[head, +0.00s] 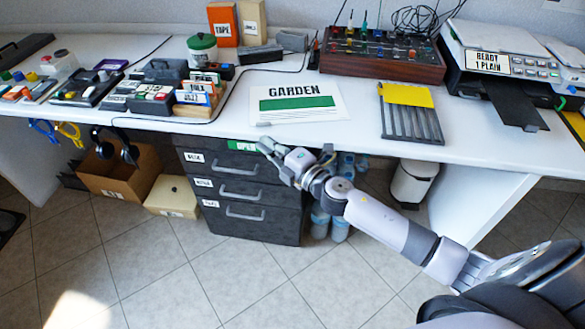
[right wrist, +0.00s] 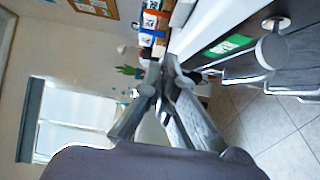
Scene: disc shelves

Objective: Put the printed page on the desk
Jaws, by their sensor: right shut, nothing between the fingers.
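A white page (head: 295,115) with the heading GARDEN and a green band lies flat on the desk (head: 345,142), close to its front edge. My right gripper (head: 266,147) is shut and empty, just in front of the desk edge, below the page and by the top drawer in the picture. In the right wrist view the fingers (right wrist: 167,65) meet at their tips with nothing between them. A printer (head: 510,60) with a READY 1 PLAIN label stands at the desk's right; I see no page on its dark front tray (head: 515,104). My left gripper is out of view.
A dark drawer unit (head: 245,192) with several handles stands under the desk, close to my right gripper. A dark slatted rack (head: 411,124) with a yellow sheet (head: 405,95) lies right of the page. Disc cases (head: 190,95) and a mixer (head: 380,58) crowd the desk.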

